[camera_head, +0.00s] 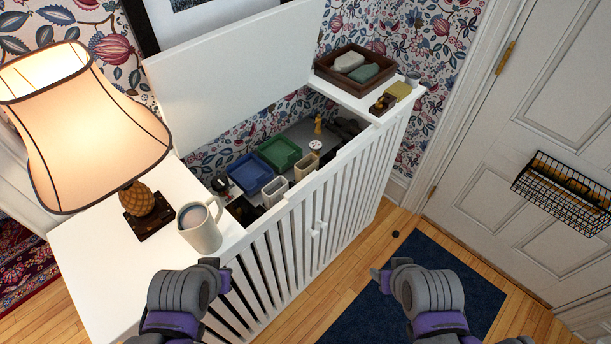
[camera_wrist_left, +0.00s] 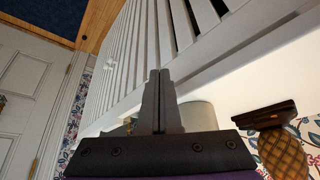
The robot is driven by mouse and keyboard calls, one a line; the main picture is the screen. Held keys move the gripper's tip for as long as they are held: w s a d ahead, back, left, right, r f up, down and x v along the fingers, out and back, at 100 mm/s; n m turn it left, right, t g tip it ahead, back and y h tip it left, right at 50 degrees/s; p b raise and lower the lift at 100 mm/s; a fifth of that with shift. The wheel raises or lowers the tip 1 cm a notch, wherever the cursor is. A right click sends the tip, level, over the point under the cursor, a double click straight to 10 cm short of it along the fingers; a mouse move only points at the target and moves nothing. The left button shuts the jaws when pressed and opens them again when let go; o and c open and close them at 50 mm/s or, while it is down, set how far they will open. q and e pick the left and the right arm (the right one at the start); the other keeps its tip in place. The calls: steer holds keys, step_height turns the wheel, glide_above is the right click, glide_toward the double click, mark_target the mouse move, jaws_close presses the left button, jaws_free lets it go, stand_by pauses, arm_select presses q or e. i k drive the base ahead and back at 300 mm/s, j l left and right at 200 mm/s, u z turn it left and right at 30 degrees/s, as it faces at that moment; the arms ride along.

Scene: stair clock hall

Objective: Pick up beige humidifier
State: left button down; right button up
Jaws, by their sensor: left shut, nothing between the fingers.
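I cannot make out for sure which thing is the beige humidifier. Two small pale beige upright containers, one nearer (camera_head: 274,192) and one farther (camera_head: 306,166), stand inside the open white slatted cabinet (camera_head: 310,235). My left gripper (camera_head: 222,274) is in front of the cabinet's slats, below the mug. In the left wrist view its fingers (camera_wrist_left: 158,100) are together with nothing between them. My right gripper (camera_head: 380,276) is over the dark blue mat, apart from the cabinet; its finger opening cannot be made out.
A pale mug (camera_head: 203,233) stands near the cabinet top's front edge, beside a pineapple-based lamp (camera_head: 146,200). Green (camera_head: 279,153) and blue (camera_head: 249,172) trays lie inside the cabinet; its lid (camera_head: 230,65) is raised. A brown tray (camera_head: 355,70) sits at right. A wire basket (camera_head: 565,190) hangs on the door.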

mark_target(311, 162)
steer(key=k, duration=0.5)
steer(key=l+u, duration=0.1)
steer(key=u, duration=0.3)
steer(key=i+l+u, duration=0.1)
steer(key=u, duration=0.35)
steer(key=l+u, duration=0.2)
steer(key=u, duration=0.2)
steer(key=l+u, duration=0.3)
steer(key=l, duration=0.2)
steer(key=l+u, duration=0.35)
steer(key=l, duration=0.15)
steer(key=l+u, duration=0.15)
steer(key=l, duration=0.9)
steer(key=i+l, duration=0.2)
steer(key=l, duration=0.2)
